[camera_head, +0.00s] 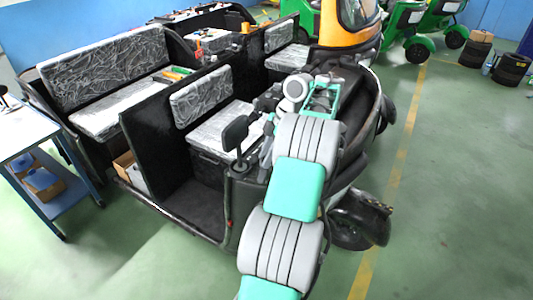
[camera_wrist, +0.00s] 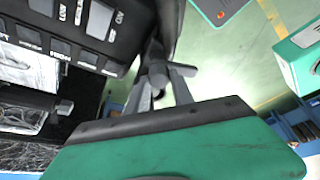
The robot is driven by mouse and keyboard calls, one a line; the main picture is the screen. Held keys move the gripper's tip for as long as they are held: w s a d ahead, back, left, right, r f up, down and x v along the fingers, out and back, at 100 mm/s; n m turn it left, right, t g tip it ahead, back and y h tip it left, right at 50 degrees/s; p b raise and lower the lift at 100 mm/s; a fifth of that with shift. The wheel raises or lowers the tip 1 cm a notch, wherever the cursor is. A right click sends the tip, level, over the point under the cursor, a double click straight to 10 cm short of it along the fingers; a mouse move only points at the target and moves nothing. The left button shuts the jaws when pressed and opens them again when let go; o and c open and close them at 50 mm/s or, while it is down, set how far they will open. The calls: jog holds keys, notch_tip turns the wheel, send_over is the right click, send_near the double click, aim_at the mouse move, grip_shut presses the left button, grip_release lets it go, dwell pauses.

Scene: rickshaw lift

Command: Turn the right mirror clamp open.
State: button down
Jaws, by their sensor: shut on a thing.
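The mirror clamp (camera_wrist: 157,76) is a small dark grey fitting with a short lever to its right, in the upper middle of the wrist view. My gripper (camera_wrist: 163,88) has its two grey fingers on either side of this clamp, shut on it. The fingers hide part of the clamp, and how far it is turned cannot be told. In the head view a black mirror (camera_head: 235,132) stands at the rickshaw's front corner, left of my arm. The clamp and my fingertips are too small and covered to make out there.
A dark panel with labelled switches (camera_wrist: 60,38) lies close on the left in the wrist view. The rickshaw body (camera_head: 150,150) with plastic-wrapped seats fills the left of the head view. A table (camera_head: 22,128) stands at far left.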

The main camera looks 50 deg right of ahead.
dwell(0.4)
jog(key=c, duration=1.1)
grip_release()
